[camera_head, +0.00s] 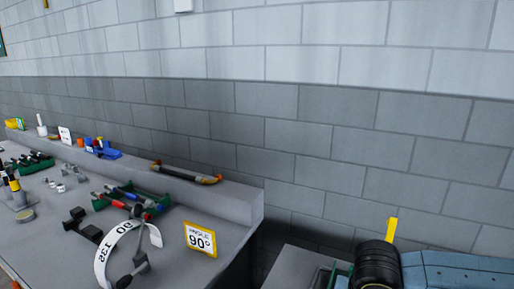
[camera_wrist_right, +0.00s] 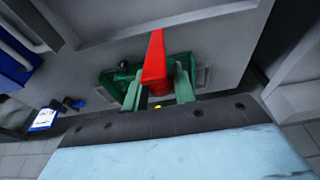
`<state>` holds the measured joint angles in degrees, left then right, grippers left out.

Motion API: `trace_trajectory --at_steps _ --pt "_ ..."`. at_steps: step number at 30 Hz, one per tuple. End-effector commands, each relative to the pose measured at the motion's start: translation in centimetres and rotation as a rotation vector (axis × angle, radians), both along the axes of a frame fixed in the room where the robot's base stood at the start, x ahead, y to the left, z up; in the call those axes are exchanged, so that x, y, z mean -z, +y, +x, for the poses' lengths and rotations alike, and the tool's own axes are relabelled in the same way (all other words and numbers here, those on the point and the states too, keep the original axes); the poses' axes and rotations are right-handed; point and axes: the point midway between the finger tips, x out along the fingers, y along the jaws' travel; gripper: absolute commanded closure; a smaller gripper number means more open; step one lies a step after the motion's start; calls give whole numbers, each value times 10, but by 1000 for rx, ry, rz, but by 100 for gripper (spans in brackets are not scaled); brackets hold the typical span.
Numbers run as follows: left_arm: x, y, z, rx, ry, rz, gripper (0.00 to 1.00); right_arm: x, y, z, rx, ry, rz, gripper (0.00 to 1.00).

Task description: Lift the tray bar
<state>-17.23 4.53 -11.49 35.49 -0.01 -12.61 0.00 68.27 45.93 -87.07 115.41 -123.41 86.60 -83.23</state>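In the right wrist view a red bar (camera_wrist_right: 154,62) stands over a dark green tray (camera_wrist_right: 110,82) on a grey surface. My right gripper (camera_wrist_right: 159,85) has green fingers on either side of the red bar. The bar lies close to the left finger, and a narrow gap seems to show at the right one. I cannot tell whether the fingers press on it. In the head view my right arm enters at the lower right, and its wrist hides most of the spot below it. My left gripper is in neither view.
In the head view a grey bench (camera_head: 222,262) at left holds a green tray of tools (camera_head: 100,204), a curved white scale (camera_head: 120,240) and a yellow angle sign (camera_head: 201,239). A raised ledge carries a grey bar with orange ends (camera_head: 187,174). A block wall stands behind.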

Motion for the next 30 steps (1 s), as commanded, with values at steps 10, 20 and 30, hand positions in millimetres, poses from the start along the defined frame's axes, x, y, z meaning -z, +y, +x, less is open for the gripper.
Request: trace_trajectory --at_steps 10,20,30 --pt "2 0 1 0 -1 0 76 1 -1 2 1 0 0 84" --pt "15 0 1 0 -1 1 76 5 -11 22 2 0 0 84" --pt "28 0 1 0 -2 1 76 7 -21 43 2 0 0 84"
